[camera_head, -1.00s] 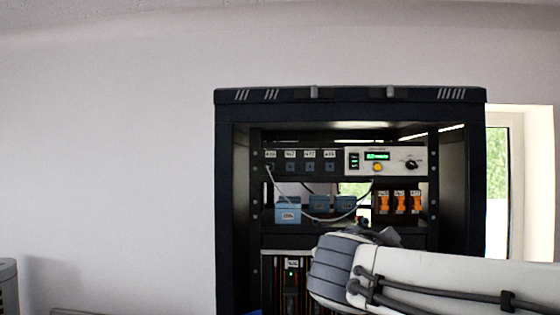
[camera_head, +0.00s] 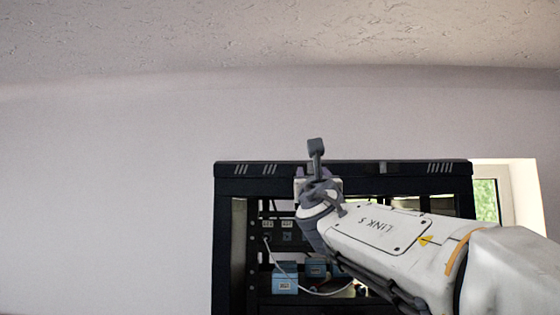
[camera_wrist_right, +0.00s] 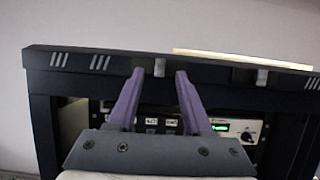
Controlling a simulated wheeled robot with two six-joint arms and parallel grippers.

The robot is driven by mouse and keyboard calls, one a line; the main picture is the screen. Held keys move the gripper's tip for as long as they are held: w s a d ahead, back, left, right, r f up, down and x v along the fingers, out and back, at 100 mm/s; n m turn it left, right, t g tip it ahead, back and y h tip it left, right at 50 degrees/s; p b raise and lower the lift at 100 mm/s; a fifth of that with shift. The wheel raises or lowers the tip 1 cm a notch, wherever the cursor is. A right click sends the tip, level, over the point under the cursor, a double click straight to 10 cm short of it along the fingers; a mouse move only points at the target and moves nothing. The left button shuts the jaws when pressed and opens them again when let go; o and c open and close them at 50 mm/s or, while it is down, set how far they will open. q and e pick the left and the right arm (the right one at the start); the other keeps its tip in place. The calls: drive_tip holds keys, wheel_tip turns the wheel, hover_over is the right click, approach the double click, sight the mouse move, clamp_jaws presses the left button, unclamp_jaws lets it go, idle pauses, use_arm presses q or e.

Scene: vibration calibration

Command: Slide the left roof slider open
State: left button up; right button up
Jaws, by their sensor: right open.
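The left roof slider (camera_wrist_right: 159,67) is a small grey tab on the dark top beam of the cabinet (camera_head: 240,170). In the right wrist view it shows between the tips of my right gripper's two purple fingers (camera_wrist_right: 159,74). The fingers are apart, one on each side of the tab in the picture; I cannot tell whether they reach around it in depth. In the head view my right gripper (camera_head: 318,178) is at the top beam and hides the left slider. The right roof slider (camera_head: 383,168) is a similar grey tab farther right. My left gripper is not in view.
Below the beam, the open cabinet holds blue boxes (camera_head: 285,280), a cable and a panel with a green display (camera_wrist_right: 219,127). My right arm covers much of the cabinet front. A bright window (camera_head: 487,200) is at the right. Plain wall is above the beam.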

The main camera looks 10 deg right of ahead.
sight(311, 168)
drive_tip(key=shift+p+x, duration=0.65)
drive_tip(key=shift+x, duration=1.05)
clamp_jaws()
